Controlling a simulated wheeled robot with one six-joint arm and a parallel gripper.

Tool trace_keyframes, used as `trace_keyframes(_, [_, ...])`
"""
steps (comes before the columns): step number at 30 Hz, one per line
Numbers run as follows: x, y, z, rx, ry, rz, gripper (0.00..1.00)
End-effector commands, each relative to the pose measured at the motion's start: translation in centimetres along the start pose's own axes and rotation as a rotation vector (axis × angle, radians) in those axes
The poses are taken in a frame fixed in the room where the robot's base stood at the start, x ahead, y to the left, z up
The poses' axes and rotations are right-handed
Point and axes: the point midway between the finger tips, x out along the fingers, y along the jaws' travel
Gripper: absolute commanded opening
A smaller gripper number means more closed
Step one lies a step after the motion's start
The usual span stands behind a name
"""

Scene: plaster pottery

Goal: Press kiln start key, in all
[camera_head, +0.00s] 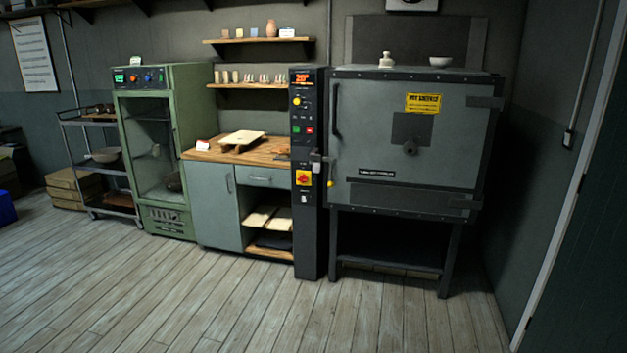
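The kiln (365,145) is a large grey box on dark legs at the right of the head view, with its door shut. Its tall black control column (309,240) stands at the left of the door. The column has a lit orange-red display (302,78) at the top and a yellow knob (296,101) below it. A red and yellow switch (303,178) is lower still. My gripper is not in view.
A wooden-topped workbench (210,155) and a green glass-door cabinet (205,82) with its own controls stand left of the column. A metal cart (107,212) is farther left. The wooden floor (250,310) in front is clear. A wall (575,220) borders the right.

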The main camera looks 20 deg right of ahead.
Motion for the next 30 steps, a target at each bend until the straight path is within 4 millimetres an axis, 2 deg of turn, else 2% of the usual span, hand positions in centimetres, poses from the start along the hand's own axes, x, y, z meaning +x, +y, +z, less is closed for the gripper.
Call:
trace_keyframes(2, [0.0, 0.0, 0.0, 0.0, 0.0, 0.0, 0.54])
trace_keyframes(21, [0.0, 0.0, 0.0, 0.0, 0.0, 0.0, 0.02])
trace_keyframes(30, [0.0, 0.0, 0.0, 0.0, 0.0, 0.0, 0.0])
